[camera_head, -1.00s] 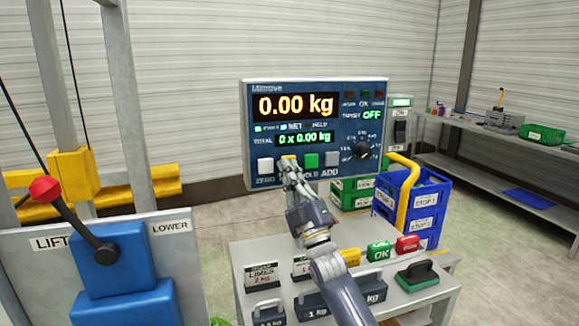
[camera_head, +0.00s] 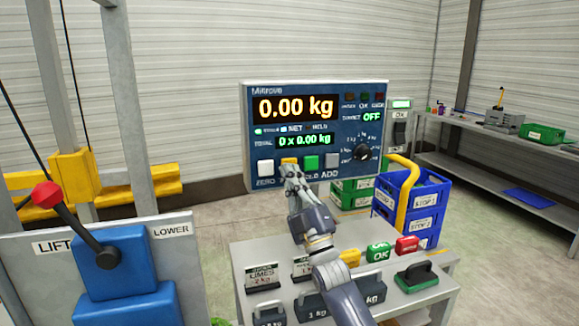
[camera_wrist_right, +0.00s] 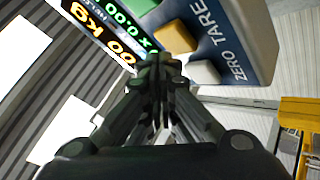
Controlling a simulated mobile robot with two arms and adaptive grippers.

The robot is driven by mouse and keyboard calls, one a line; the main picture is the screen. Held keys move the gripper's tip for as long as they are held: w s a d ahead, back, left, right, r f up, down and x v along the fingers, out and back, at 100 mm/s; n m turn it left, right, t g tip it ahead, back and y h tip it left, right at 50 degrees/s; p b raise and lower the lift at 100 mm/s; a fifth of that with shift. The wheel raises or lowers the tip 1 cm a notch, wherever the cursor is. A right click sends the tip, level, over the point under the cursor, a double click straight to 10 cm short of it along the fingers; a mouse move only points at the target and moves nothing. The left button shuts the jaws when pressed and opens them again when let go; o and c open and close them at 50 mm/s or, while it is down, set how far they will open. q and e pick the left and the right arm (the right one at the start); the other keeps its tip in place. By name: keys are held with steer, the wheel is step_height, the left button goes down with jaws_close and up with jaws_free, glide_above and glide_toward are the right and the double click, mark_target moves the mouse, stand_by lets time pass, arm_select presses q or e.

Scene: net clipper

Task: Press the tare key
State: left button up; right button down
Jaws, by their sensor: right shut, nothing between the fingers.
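The blue scale panel (camera_head: 318,100) stands upright with its display at 0.00 kg. Its tare key is the yellow one (camera_head: 289,160), between the white zero key (camera_head: 265,166) and the green key (camera_head: 311,162). My right gripper (camera_head: 290,173) is shut and empty, its tips just below the tare key and covering the TARE label in the head view. In the right wrist view the yellow tare key (camera_wrist_right: 177,36) lies just beyond the shut fingertips (camera_wrist_right: 160,68); I cannot tell whether they touch. My left gripper is not in view.
A grey bench (camera_head: 243,262) below the panel carries weights, a green OK block (camera_head: 379,252) and a red block (camera_head: 407,245). Blue crates (camera_head: 411,200) stand behind. A lift lever with a red knob (camera_head: 46,194) is at the left.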

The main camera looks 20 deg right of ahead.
steer(key=s+p, duration=0.2)
steer(key=s, duration=0.3)
steer(key=shift+d+p, duration=0.1)
steer(key=shift+p, duration=0.3)
stand_by(0.4)
